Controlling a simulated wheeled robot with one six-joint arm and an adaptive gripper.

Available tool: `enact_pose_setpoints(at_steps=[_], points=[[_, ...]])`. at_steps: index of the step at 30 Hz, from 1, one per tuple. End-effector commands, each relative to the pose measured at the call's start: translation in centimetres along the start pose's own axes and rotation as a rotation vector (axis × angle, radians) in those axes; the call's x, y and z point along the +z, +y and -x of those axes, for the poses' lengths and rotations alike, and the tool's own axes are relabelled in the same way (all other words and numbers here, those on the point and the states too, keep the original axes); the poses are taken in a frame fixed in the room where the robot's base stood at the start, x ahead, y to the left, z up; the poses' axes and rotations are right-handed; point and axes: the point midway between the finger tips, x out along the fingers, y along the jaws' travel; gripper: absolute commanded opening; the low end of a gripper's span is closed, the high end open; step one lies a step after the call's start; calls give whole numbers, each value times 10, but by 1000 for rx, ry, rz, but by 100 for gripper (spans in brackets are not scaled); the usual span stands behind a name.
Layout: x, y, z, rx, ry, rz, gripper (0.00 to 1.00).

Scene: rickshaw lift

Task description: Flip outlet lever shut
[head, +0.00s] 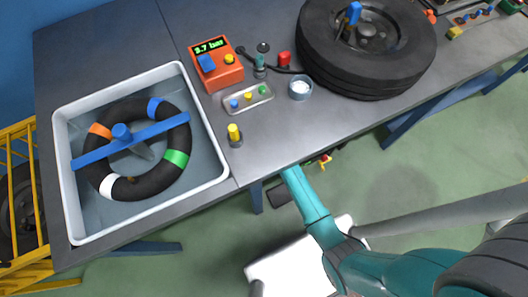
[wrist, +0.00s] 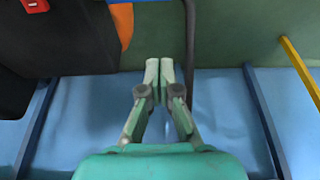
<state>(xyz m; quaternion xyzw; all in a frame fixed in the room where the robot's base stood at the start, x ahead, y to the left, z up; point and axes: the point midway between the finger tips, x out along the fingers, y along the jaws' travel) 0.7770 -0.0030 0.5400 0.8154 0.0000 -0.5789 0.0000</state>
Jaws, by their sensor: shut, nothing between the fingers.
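I cannot make out an outlet lever for certain in either view. A small red and yellow fitting (head: 324,160) shows just below the table's front edge in the head view, partly hidden and too small to read. In the wrist view my gripper (wrist: 160,66) is shut and empty, its two fingertips together. Nothing touches the fingertips that I can see. A dark body (wrist: 45,55) with red, blue and orange parts is to the upper left of the fingers. In the head view my teal arm reaches to the table's front edge, and the fingers are hidden there.
The grey table (head: 330,140) bears a water tub (head: 66,200) with an inner tube, an orange gauge box (head: 225,78), a small tray (head: 232,107) and a wheel (head: 315,65). Blue legs stand underneath. In the wrist view a dark post (wrist: 190,45) rises close right of the fingertips.

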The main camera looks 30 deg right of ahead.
Motion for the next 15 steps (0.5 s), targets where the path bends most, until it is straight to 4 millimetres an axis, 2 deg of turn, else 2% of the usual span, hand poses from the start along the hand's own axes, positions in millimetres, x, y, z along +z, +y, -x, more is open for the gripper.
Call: enact_pose_setpoints(at_steps=[5, 15], points=[[0, 0, -15, 0, -1, 0, 0], [0, 0, -65, 0, -1, 0, 0]])
